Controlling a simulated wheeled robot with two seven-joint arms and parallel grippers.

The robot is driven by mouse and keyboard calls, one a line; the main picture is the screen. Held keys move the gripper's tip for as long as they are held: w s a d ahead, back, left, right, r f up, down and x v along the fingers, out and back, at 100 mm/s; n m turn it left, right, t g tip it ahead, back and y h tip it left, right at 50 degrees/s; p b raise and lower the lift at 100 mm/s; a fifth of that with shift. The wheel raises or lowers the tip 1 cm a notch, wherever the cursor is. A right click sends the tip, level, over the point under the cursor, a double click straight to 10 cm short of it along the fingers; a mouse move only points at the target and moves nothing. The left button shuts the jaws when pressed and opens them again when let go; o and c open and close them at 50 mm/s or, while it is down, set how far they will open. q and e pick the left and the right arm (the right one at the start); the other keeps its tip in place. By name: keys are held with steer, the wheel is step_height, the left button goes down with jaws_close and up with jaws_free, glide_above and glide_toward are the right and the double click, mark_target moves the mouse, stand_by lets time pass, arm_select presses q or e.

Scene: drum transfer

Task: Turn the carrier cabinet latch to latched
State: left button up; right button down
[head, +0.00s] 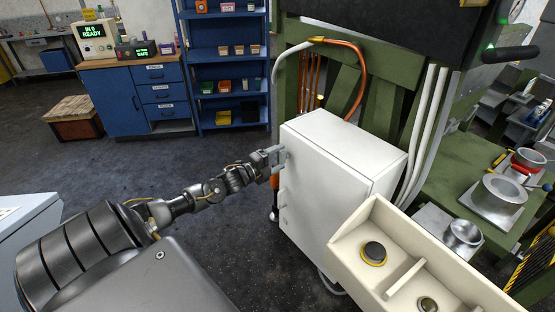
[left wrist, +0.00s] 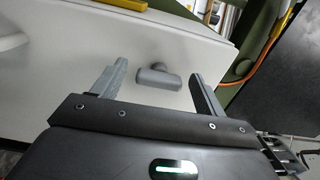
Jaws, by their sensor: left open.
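The carrier cabinet (head: 330,150) is a white box with a closed-looking front in the middle of the head view. Its white face (left wrist: 75,70) fills much of the left wrist view. A grey T-shaped latch handle (left wrist: 159,77) stands out from that face. My left gripper (head: 279,157) is at the cabinet's left-facing side, near its upper part. In the left wrist view the left gripper (left wrist: 153,82) is open, with one finger on each side of the latch handle and visible gaps to both. In the head view the gripper largely hides the latch. My right gripper is not in view.
A cream divided tray (head: 400,235) with round parts is in front of the cabinet at the lower right. A green frame (head: 375,90) with orange and white pipes stands behind it. A green bench (head: 455,185) with metal pots is to the right. Dark floor lies open at left.

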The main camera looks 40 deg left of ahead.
arm_select(q)
steer(key=shift+s, duration=0.1)
steer(key=s+a+b, duration=0.1)
steer(key=s+b, duration=0.1)
steer(key=s, duration=0.8)
steer(key=shift+s+a, duration=0.25)
steer(key=shift+a, duration=0.05)
